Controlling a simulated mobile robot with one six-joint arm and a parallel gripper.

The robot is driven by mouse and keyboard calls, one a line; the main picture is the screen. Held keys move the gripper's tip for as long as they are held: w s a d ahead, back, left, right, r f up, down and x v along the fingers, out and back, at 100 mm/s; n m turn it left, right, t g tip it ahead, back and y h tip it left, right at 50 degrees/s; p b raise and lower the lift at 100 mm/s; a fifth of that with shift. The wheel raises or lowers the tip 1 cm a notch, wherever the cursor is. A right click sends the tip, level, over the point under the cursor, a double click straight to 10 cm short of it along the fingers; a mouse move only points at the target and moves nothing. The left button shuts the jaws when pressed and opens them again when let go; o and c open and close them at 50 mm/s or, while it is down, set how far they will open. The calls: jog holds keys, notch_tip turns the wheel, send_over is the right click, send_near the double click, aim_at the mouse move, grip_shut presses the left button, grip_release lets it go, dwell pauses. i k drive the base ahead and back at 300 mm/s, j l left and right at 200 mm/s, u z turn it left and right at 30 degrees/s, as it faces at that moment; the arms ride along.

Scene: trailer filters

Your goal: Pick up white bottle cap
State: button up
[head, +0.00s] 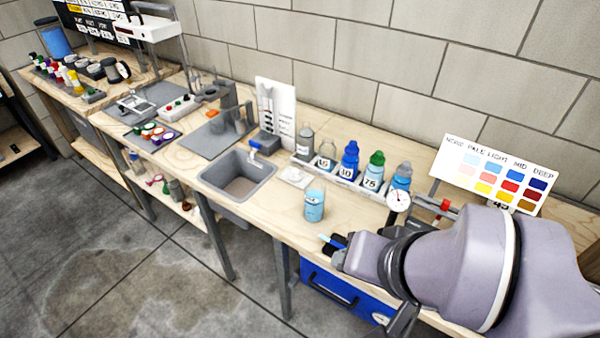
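No white bottle cap can be made out with certainty. A small white item (295,176) lies on the bench just right of the sink; it is too small to tell what it is.
A row of bottles, with a blue-capped one (350,160) and a green-capped one (374,170), stands in a rack behind. The grey sink (237,176) is at the left. A colour chart (497,172) stands at the right. A blue box (345,293) is under the bench.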

aim_at(295, 175)
jog(key=i+j+z, duration=0.3)
jog(key=i+j, duration=0.2)
jog(key=j, duration=0.2)
jog(key=i+j+z, duration=0.15)
jog(key=j, duration=0.25)
jog(key=i+j+z, duration=0.2)
jog(key=j, duration=0.25)
jog(key=i, duration=0.05)
